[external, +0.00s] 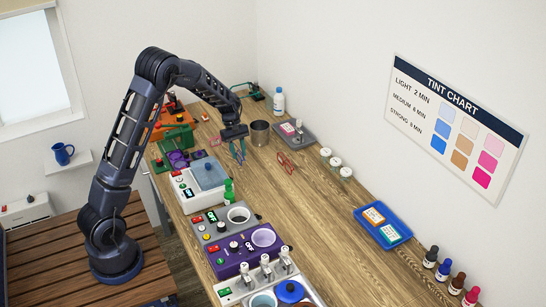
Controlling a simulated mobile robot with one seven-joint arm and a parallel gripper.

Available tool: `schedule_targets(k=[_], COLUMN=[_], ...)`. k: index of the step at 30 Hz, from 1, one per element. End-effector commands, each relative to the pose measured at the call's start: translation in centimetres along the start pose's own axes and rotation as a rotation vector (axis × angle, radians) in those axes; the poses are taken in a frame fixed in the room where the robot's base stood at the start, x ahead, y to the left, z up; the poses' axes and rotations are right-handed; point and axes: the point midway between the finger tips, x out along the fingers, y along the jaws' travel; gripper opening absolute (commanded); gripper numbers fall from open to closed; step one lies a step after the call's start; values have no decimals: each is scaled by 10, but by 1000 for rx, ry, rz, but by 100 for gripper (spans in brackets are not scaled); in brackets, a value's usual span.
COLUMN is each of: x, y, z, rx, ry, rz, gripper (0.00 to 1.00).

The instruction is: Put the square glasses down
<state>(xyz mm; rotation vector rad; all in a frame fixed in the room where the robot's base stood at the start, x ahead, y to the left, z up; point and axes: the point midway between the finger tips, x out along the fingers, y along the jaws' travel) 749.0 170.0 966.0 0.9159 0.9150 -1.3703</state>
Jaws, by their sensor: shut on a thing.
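My gripper (236,138) is above the wooden workbench, left of a dark metal cup. It is shut on a pair of teal glasses (239,153), which hang below the jaws. The lens shape is too small to make out, and I cannot tell whether the glasses touch the bench. A pair of red glasses (287,163) lies on the bench to the right. A small pink-red item (215,141), perhaps another pair, is just left of my gripper.
The metal cup (260,133) stands close right of my gripper. A grey tray (308,139), white-lidded jars (335,162) and a blue tray (361,226) line the wall side. Machines, including a blue-lidded bath (208,174), fill the left edge. The bench middle (305,205) is clear.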

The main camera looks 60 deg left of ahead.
Motion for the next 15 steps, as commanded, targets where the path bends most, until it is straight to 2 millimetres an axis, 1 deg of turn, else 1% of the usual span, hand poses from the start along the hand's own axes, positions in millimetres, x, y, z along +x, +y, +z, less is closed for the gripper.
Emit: schedule_targets(k=[5, 12, 15], x=[9, 38, 41], y=[0, 0, 0], z=[-4, -15, -17], rx=[-1, 0, 0], ry=[-1, -1, 0], rz=[-1, -1, 1], gripper=[9, 9, 9])
